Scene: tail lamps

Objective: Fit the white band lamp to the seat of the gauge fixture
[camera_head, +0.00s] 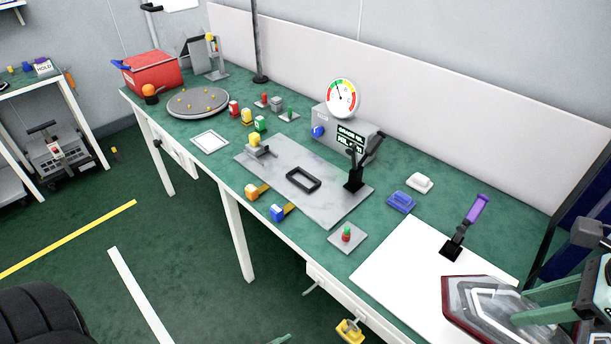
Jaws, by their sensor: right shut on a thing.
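The lamp (462,306) has a dark red rim and a clear, grey-white face with a pale band. It is at the bottom right, over the white mat (400,272); I cannot tell whether it touches the mat. My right gripper (527,305) is shut on its right part with pale green fingers. The gauge fixture has a grey plate (272,171) with a black rectangular frame seat (303,179), which is empty. A black toggle clamp (355,172) stands upright at its right end. A small green tip at the bottom edge looks like my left gripper (280,339); its jaws are cut off.
A dial gauge (342,97) on a grey box (336,128) stands behind the plate. A red-green button plate (347,237) sits at the front edge.

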